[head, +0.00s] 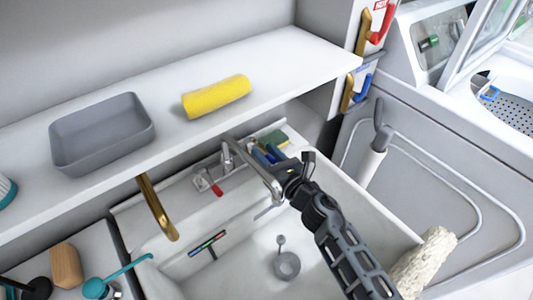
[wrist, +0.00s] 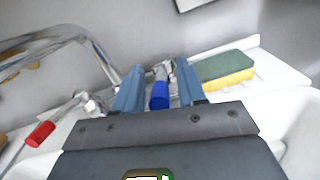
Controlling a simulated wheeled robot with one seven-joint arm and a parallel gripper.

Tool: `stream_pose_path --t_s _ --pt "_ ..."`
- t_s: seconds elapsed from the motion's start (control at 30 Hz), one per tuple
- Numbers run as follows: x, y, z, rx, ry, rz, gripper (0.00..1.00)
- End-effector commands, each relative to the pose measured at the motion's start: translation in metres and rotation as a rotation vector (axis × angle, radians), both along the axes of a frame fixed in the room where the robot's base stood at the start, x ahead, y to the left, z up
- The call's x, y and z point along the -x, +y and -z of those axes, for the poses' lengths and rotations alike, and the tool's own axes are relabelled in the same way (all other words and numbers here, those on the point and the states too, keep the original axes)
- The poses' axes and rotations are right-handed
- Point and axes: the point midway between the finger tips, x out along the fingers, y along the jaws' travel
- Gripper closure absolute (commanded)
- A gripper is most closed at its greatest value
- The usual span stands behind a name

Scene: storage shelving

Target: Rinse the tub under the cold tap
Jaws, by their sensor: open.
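A grey rectangular tub (head: 103,135) sits on the white shelf above the sink, at the left in the head view. The tap's chrome spout (head: 255,170) reaches over the white sink (head: 185,270); it also shows in the wrist view (wrist: 62,42). The blue tap handle (wrist: 160,96) shows between my fingers in the wrist view. My gripper (head: 268,156) is open at the back of the sink, its fingers on either side of that handle; contact cannot be told. The red tap handle (head: 216,189) is left of it, also in the wrist view (wrist: 40,134).
A yellow roll (head: 217,96) lies on the shelf (head: 275,60) above. A green and yellow sponge (wrist: 226,68) lies on the sink ledge close to my right finger. A brass hook (head: 157,208) hangs below the shelf's front. A wooden-coloured block (head: 66,265) stands on the left counter.

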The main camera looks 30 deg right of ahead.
Motion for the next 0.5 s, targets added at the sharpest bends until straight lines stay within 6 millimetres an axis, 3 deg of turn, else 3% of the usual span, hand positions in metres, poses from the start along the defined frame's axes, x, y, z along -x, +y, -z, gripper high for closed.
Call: stream_pose_path --t_s 0.13,0.5 --pt "0.0001 -0.0001 -0.0001 0.000 0.000 0.000 0.60" --pt "0.0003 -0.0002 -0.0003 0.000 -0.001 0.000 0.95"
